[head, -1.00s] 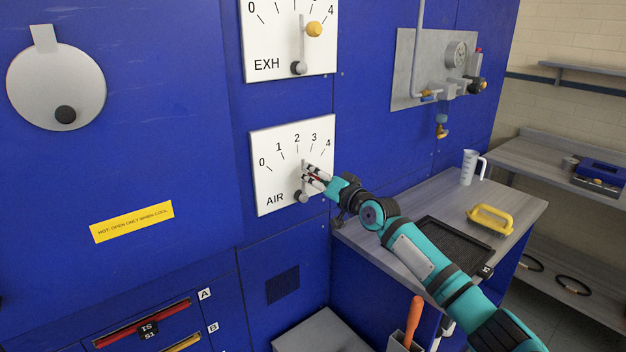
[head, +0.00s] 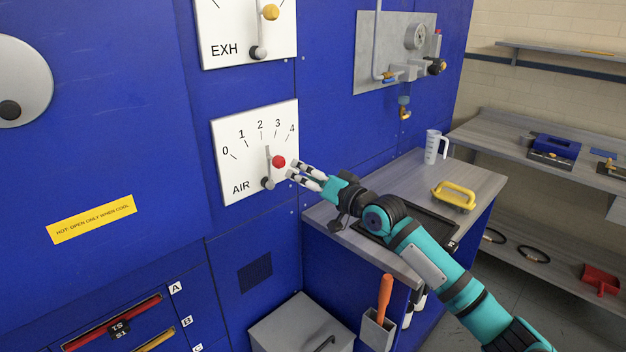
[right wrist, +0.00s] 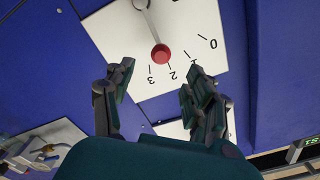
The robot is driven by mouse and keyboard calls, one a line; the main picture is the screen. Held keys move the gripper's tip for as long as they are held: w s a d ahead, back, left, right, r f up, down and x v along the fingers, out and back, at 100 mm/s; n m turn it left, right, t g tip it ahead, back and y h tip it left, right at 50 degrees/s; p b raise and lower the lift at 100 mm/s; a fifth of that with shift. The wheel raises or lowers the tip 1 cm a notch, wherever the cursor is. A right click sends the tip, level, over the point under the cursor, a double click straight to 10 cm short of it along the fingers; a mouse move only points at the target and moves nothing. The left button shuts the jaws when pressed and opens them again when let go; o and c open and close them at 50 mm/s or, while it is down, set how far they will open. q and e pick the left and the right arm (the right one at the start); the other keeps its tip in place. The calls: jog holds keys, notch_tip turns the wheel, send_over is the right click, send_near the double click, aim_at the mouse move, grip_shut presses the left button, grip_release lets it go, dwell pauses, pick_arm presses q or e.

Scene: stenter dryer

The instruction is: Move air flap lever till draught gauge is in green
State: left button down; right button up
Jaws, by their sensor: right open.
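The air flap lever (head: 268,158) is a grey bar on the white AIR plate (head: 232,168), marked 0 to 4. It stands nearly upright and points close to the 2. Its red knob (head: 279,162) sticks out from the plate. My right gripper (head: 292,169) is open and empty just right of the knob. In the right wrist view the red knob (right wrist: 161,53) shows beyond and between the open fingers (right wrist: 158,73), apart from them. I cannot identify the draught gauge or any green band; a small round dial (head: 415,36) is too small to read. My left gripper is not in view.
The EXH plate (head: 228,30) with a yellow-knobbed lever sits above. A side bench (head: 470,175) holds a jug (head: 433,147), a yellow handle-shaped object (head: 454,195) and a black tray under my right arm. A grey box (head: 300,330) stands below.

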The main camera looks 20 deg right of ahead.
jog(key=shift+v, duration=1.2)
jog(key=shift+f, duration=0.1)
jog(key=s+d+f+g+h, duration=0.1)
jog(key=d+f+g+h, duration=0.1)
jog(key=f, duration=1.2)
jog(key=s+d+f+g+h, duration=0.1)
jog(key=d+f+g+h, duration=0.15)
jog(key=f, duration=1.15)
jog(key=s+f+n+g+h, duration=0.1)
jog(key=s+f+g, duration=0.1)
jog(key=s+f, duration=0.7)
jog(key=s+f+g, duration=0.1)
jog(key=s+f, duration=0.3)
jog(key=f, duration=0.9)
jog(key=s+a+f+n+g, duration=0.2)
jog(key=s+f, duration=0.5)
jog(key=s, duration=0.7)
jog(key=s+a+f+n+g, duration=0.1)
jog(key=s+a+f+g, duration=0.2)
jog(key=s+f, duration=0.5)
jog(key=s+a+f+n+g, duration=0.2)
jog(key=s+a+f, duration=0.3)
jog(key=s, duration=1.7)
notch_tip(320, 180, down, 3)
jog(key=shift+s+r+n+g+h, duration=0.2)
jog(key=shift+n+g+h, duration=0.15)
jog(key=shift+g, duration=0.4)
